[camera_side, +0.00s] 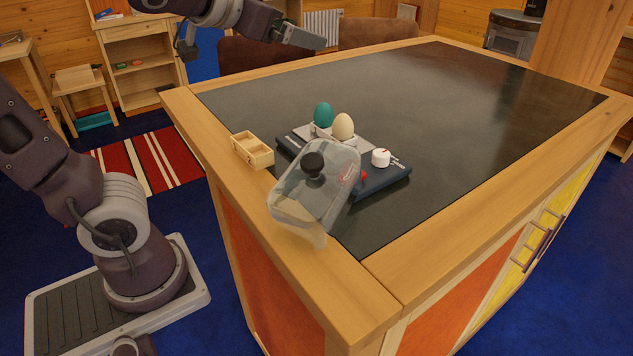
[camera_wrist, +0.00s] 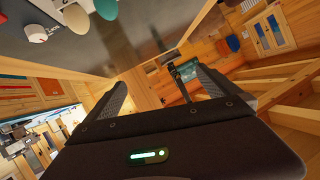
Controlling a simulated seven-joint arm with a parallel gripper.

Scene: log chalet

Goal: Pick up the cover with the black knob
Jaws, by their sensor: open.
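The cover (camera_side: 330,190) is a clear, see-through lid with a round black knob (camera_side: 313,166). In the side view it lies tilted at the near edge of the counter, overlapping the front of a dark blue egg-cooker base (camera_side: 383,180). A teal egg (camera_side: 323,114) and a cream egg (camera_side: 343,127) stand upright on the base. Both eggs also show at the top left of the wrist view, but the cover does not. My gripper (camera_wrist: 163,79) is open and empty, high above and well apart from the cover.
A small wooden box with compartments (camera_side: 262,159) sits left of the base on the wooden counter rim (camera_side: 330,290). A white dial (camera_side: 381,158) stands on the base, with a small red part near the cover. The dark counter top (camera_side: 450,100) is clear behind and to the right.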

